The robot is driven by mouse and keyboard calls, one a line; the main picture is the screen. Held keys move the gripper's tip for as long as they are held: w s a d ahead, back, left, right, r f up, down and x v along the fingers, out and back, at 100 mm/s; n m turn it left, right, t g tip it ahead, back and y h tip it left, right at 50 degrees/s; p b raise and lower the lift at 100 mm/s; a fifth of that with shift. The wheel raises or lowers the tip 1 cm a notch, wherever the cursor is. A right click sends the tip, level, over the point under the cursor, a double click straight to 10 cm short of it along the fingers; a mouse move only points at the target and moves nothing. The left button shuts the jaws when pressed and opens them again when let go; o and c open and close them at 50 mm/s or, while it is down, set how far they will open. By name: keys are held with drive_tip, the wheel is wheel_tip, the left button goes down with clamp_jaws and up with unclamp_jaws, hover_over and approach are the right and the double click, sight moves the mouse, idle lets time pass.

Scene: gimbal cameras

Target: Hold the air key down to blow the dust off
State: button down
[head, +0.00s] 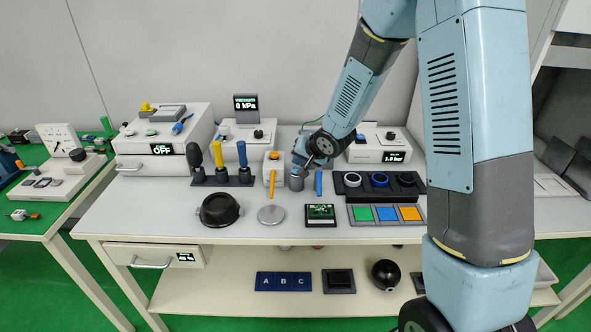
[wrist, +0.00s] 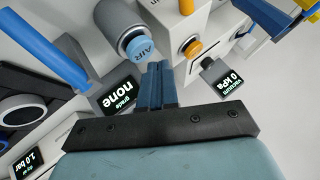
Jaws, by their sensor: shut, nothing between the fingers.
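The air key is a light blue cap marked AIR (wrist: 146,52) on a grey rounded post (wrist: 118,20) in the wrist view. In the head view the grey post (head: 296,183) stands on the bench below the end of my arm. My gripper (wrist: 160,66) is shut and empty, its blue fingertips right at the edge of the cap. I cannot tell whether they touch or press it. I cannot make out any dust.
A display reading "grade none" (wrist: 115,88) sits beside the key. A white box with an orange button (head: 272,156) stands left of the post, a blue rod (head: 318,183) right of it. A green board (head: 320,212) lies in front. The 1.0 bar unit (head: 377,148) is behind.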

drive_tip(key=shift+f, duration=0.1)
drive_tip(key=shift+f, duration=0.25)
drive_tip(key=shift+f, duration=0.5)
idle(1.0)
idle(1.1)
drive_tip(key=shift+r, duration=0.95)
drive_tip(key=shift+r, duration=2.5)
